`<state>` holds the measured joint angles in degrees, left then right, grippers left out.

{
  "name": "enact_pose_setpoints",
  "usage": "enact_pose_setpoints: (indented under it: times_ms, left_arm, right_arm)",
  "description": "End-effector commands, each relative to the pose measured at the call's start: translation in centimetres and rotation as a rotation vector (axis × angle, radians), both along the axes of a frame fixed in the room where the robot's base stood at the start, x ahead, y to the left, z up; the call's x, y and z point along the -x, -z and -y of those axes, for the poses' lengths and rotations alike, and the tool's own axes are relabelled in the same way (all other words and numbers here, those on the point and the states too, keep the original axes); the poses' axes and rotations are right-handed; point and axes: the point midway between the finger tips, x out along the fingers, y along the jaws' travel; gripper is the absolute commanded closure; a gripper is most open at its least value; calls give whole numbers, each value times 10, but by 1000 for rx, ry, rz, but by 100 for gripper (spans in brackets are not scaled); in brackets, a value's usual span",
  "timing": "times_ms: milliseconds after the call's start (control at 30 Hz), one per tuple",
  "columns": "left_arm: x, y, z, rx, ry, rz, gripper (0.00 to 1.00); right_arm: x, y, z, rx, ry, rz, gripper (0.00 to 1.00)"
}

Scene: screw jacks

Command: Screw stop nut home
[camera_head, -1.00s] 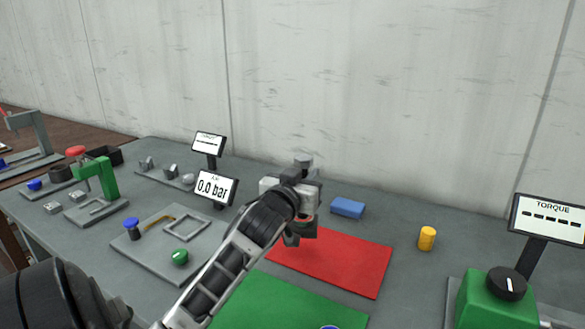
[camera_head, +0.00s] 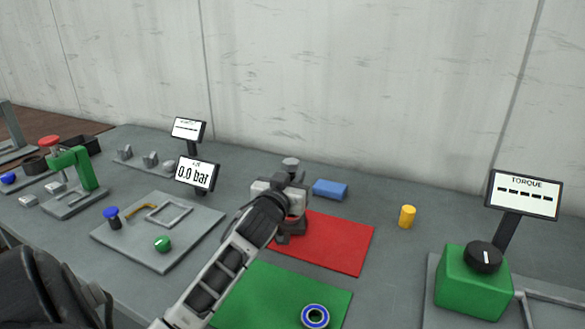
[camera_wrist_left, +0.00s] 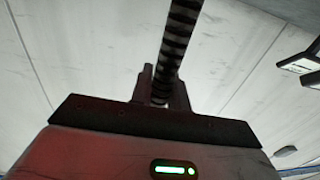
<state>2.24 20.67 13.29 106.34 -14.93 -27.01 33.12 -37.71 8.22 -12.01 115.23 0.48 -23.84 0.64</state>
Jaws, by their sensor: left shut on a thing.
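My left gripper (camera_head: 283,190) is at the back left corner of the red mat, its jaws partly hidden by its own wrist. A dark grey round piece (camera_head: 290,163) shows just above it, and a dark block (camera_head: 290,228) shows below it by the mat. In the left wrist view, a dark threaded screw (camera_wrist_left: 178,45) rises from between the fingers (camera_wrist_left: 160,88), which are shut around it. I cannot make out a separate stop nut; the fingers hide the gripped part. My right gripper is not in view.
The red mat (camera_head: 335,243) and green mat (camera_head: 270,290) lie in front, with a blue-rimmed ring (camera_head: 315,316) on the green one. A blue block (camera_head: 330,188) and yellow cylinder (camera_head: 407,216) stand behind. A green torque box (camera_head: 470,285) is at right.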

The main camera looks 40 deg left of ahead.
Motion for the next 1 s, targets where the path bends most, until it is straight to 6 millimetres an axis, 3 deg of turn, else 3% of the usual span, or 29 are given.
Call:
enact_pose_setpoints:
  times_ms: [400, 433, 500, 833, 1000]
  left_arm:
    - [0, -1, 0, -6, 2, 13, 100]
    - [0, 3, 0, -2, 0, 1, 75]
    - [0, 3, 0, -2, 0, 1, 61]
    - [0, -2, 0, -3, 0, 1, 61]
    - [23, 2, 9, -1, 1, 0, 61]
  right_arm:
    - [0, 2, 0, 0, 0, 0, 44]
    - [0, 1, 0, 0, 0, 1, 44]
    - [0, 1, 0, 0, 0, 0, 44]
    - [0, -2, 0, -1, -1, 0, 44]
    - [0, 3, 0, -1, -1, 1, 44]
